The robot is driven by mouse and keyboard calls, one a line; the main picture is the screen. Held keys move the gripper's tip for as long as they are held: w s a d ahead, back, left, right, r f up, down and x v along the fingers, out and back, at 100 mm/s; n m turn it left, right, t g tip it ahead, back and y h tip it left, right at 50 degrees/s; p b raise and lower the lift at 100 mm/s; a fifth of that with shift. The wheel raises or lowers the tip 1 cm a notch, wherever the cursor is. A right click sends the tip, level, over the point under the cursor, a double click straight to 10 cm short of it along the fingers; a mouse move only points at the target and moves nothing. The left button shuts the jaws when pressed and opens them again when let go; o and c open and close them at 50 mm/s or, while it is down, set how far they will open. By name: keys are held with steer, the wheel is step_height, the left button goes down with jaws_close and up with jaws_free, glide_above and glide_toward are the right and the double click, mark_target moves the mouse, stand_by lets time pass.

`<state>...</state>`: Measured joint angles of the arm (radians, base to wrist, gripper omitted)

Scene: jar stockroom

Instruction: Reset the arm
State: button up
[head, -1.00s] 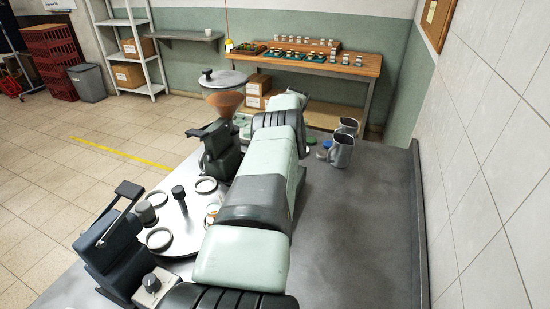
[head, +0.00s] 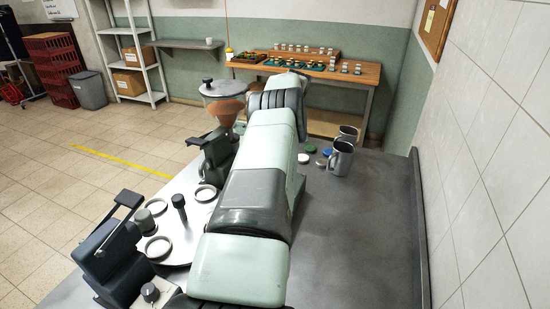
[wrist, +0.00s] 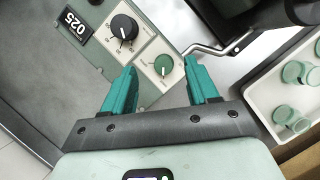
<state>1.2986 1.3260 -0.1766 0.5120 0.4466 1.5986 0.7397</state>
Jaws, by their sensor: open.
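My gripper (wrist: 163,88) shows in the wrist view as two teal fingers spread apart with nothing between them.
A white tray (wrist: 262,98) with green cups (wrist: 283,115) lies at the right in the wrist view. In the head view, metal mugs (head: 341,158) and lids (head: 307,149) stand right of my arm. A round plate with rings (head: 158,247) is at left. The table's right side (head: 365,240) is clear.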

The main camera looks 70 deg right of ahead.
steer(key=shift+r, duration=0.85)
